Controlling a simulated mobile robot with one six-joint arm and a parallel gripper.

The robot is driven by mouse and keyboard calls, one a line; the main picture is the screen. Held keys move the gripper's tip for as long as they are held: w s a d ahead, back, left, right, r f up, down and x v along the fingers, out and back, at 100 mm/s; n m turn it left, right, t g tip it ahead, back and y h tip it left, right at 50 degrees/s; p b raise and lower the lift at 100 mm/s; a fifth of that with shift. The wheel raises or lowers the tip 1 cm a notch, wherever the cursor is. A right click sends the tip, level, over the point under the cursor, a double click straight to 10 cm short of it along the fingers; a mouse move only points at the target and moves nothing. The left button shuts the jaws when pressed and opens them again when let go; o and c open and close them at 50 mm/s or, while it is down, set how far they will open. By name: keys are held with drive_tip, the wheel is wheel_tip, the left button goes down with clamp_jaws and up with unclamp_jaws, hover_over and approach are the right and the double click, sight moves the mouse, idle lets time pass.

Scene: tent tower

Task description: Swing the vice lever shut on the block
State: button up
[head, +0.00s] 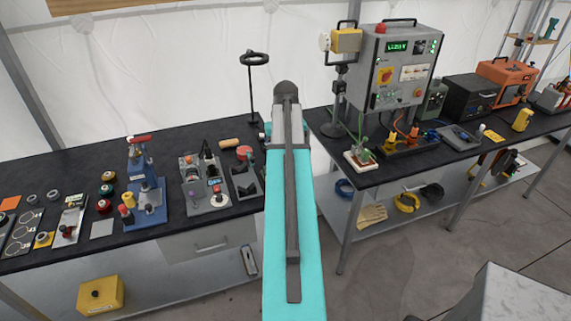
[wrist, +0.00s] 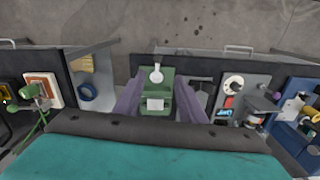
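A green vice (wrist: 150,83) stands on the dark bench in the middle of the wrist view. A pale rounded knob or handle end (wrist: 156,74) shows at its upper end; I cannot tell whether it is the lever. A small whitish block (wrist: 155,104) shows in the vice's middle. My gripper (wrist: 158,82) is open, with one purple finger on each side of the vice. I cannot tell whether the fingers touch it. In the head view my arm hides the vice and my gripper.
A blue press with a red handle (head: 140,139) and a grey fixture tray (head: 204,196) stand on the left bench. A grey control box (head: 398,68) stands on the right bench.

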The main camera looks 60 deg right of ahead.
drive_tip(key=shift+r, duration=0.2)
drive_tip(key=shift+a+f, duration=0.1)
drive_tip(key=shift+f, duration=0.05)
drive_tip(key=c, duration=0.6)
drive_tip(key=w+a+f+b, duration=0.1)
drive_tip(key=w+a+f, duration=0.1)
drive_tip(key=a+f, duration=0.2)
drive_tip(key=w+a+f+n+b, duration=0.1)
drive_tip(key=w+a+f, duration=0.2)
drive_tip(key=a+f, duration=0.2)
drive_tip(key=w+a+f+n+g+y+b, duration=0.1)
drive_tip(key=a+f, duration=0.3)
drive_tip(key=f, duration=0.5)
drive_tip(key=shift+w+a+b, duration=0.3)
drive_tip(key=shift+w, duration=0.35)
clamp_jaws()
drive_tip(key=s+a+f+n+g+b, duration=0.2)
drive_tip(key=s+a+f+b, duration=0.1)
drive_tip(key=a+f, duration=1.2)
drive_tip(key=s+a+f+n+g+b, duration=0.1)
drive_tip(key=s+a+f+n+b, duration=0.2)
drive_tip(key=a+f, duration=1.2)
drive_tip(key=s+a+f+n+g+h+b, duration=0.1)
drive_tip(key=s+a+f+b, duration=0.3)
drive_tip(key=s+a+f, duration=0.5)
drive_tip(key=shift+s+a+f+n+g, duration=0.35)
drive_tip(key=shift+s+f, duration=0.45)
drive_tip(key=shift+s, duration=1.3)
